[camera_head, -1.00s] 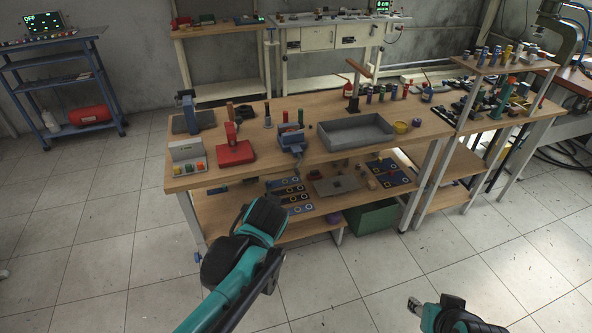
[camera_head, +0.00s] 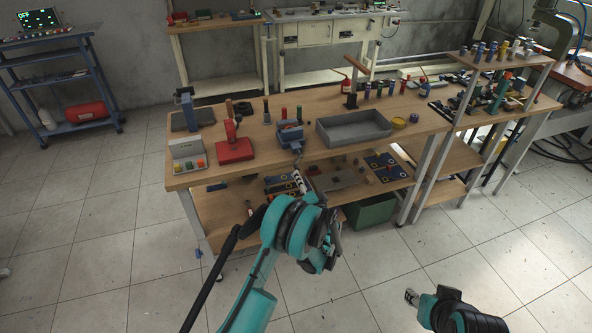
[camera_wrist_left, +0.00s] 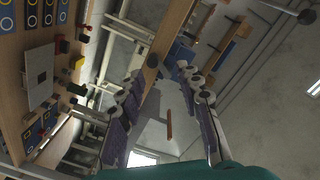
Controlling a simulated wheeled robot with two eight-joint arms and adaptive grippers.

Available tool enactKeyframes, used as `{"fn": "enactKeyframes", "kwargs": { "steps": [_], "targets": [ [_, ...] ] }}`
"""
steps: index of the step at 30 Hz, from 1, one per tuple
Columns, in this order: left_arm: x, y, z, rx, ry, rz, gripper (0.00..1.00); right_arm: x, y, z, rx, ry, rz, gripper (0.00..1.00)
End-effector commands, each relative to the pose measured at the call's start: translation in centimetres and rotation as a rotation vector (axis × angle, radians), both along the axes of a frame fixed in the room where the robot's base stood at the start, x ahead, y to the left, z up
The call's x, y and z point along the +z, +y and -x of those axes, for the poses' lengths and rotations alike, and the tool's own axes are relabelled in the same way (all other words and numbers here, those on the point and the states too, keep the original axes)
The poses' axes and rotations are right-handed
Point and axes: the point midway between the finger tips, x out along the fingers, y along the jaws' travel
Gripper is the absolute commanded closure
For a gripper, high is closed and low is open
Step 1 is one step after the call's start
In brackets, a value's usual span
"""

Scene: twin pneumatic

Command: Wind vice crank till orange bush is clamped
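The blue vice (camera_head: 290,135) stands at the front edge of the wooden bench, left of the grey tray. In the left wrist view a blue body, probably the vice (camera_wrist_left: 180,54), shows beyond the fingertips at the bench edge. I cannot make out its crank or an orange bush for certain. My left gripper (camera_head: 300,166) is in front of the bench, just below the vice. Its fingers are spread with nothing between them in the left wrist view (camera_wrist_left: 162,76). My right gripper (camera_head: 411,297) is low at the bottom right, away from the bench; its opening is too small to judge.
A red press-like device (camera_head: 235,150) and a grey button box (camera_head: 188,153) stand left of the vice. The grey tray (camera_head: 354,129) is to its right. A lower shelf (camera_head: 225,206) carries blue and dark plates. The floor before the bench is clear.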

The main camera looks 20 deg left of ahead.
Motion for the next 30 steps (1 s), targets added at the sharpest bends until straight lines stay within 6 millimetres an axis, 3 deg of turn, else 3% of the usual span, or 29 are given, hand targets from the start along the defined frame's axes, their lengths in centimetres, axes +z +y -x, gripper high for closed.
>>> {"fn": "enactKeyframes", "kwargs": {
  "steps": [7, 21, 30],
  "targets": [
    [-1.6, -0.1, -0.7, -0.010, -0.025, -0.036, 0.65, -0.2, 0.0, 0.0, 0.000, 0.000, 0.000, 0.60],
    [-1.6, 3.5, -6.2, -0.011, -0.023, -0.035, 0.65, -2.3, 0.0, 0.0, 0.000, 0.000, 0.000, 0.60],
    [-1.5, 3.8, -6.5, -0.011, -0.023, -0.035, 0.65, -2.3, 0.0, 0.0, 0.000, 0.000, 0.000, 0.60]
  ]
}}
